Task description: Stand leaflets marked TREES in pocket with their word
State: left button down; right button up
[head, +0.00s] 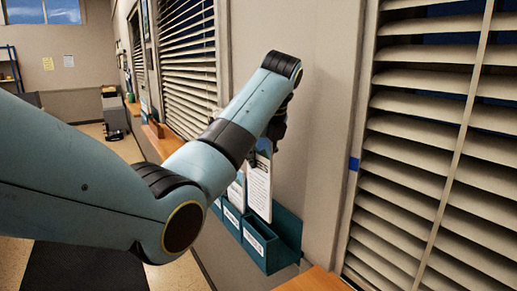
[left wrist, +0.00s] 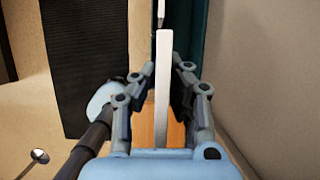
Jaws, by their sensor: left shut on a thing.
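My left gripper (head: 264,155), mostly hidden behind its own arm, is shut on a white leaflet (head: 259,187) with printed text, held upright at the wall rack. In the left wrist view the leaflet (left wrist: 163,90) shows edge-on between the two fingers (left wrist: 168,70). The teal rack (head: 284,236) has pockets with white labels on their fronts, too small to read. The held leaflet's lower end is at the rack's near part; I cannot tell whether it is inside a pocket. Another leaflet (head: 237,190) stands farther along the rack, partly covered by my arm. My right gripper is out of view.
The rack hangs on the beige wall (head: 325,120) beside a window with slatted blinds (head: 420,150). A wooden ledge (head: 316,281) lies near the rack's right end. A dark mat (head: 80,268) is on the floor. My left arm covers much of the middle.

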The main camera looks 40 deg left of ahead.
aim_at(272, 154)
pick_arm(q)
jog(key=shift+f, duration=4.15)
jog(key=shift+f+b, duration=0.35)
jog(key=shift+f, duration=0.95)
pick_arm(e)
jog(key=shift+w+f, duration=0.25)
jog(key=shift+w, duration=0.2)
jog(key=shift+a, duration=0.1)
pick_arm(q)
jog(key=c, duration=1.4)
grip_release()
jog(key=shift+o, duration=0.2)
jog(key=v, duration=1.2)
